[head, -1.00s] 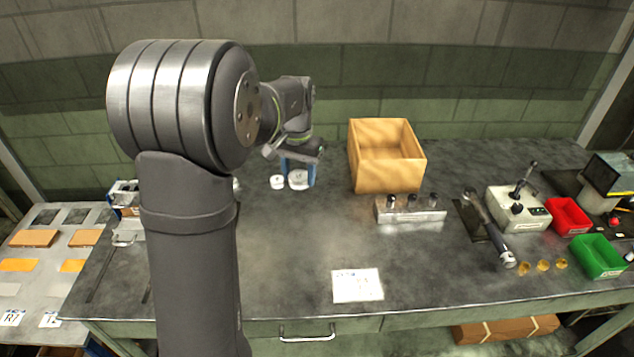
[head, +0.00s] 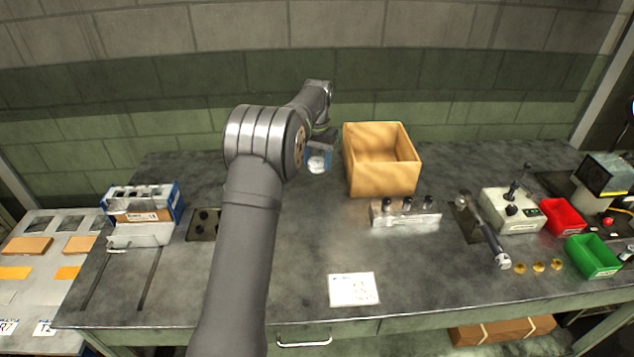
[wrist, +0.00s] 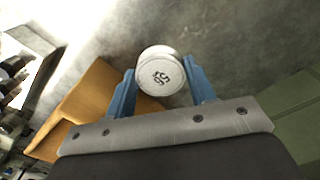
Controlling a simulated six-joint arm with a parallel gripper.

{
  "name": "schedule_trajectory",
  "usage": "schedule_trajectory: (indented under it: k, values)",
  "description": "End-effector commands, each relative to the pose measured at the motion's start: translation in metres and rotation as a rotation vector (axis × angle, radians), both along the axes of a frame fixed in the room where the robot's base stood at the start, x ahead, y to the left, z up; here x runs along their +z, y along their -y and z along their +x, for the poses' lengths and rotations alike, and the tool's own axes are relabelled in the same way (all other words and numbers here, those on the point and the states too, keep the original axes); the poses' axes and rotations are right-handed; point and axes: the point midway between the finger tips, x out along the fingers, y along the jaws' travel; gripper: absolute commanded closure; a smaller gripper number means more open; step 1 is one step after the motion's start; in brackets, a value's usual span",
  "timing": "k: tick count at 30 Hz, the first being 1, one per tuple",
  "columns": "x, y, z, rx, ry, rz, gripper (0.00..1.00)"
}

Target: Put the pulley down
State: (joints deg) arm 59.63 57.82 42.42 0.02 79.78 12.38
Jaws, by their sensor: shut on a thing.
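The pulley (wrist: 160,72) is a pale metal disc with a dark number on its face, seen in the wrist view between the blue fingers. My gripper (wrist: 163,84) is shut on it. In the head view the gripper (head: 318,157) is just left of the wooden box, with the pulley (head: 317,165) showing pale and small at its tips. In the wrist view, grey bench surface lies beyond the pulley. I cannot tell the exact height of the pulley above the bench.
The open wooden box (head: 381,180) stands close to the right of my gripper. A metal block with dark-topped pegs (head: 405,216) is in front of it. A white card (head: 354,289) lies near the front edge. A blue-sided rack (head: 143,205) is at left. The bench's middle is largely clear.

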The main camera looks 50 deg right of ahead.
Motion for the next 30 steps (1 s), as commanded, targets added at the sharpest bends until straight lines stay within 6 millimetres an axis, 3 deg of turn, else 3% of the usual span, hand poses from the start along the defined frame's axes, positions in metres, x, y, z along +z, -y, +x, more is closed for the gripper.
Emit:
schedule_trajectory:
  k: [15,27,28,30]
  values:
    - [-0.072,-0.001,0.000,0.000,-0.001,0.002,0.76]
    - [-0.078,0.000,0.000,0.000,0.000,-0.001,0.76]
    - [-0.078,0.000,0.000,0.000,0.000,-0.001,0.48]
    - [-0.078,0.000,0.000,0.000,0.000,-0.001,0.34]
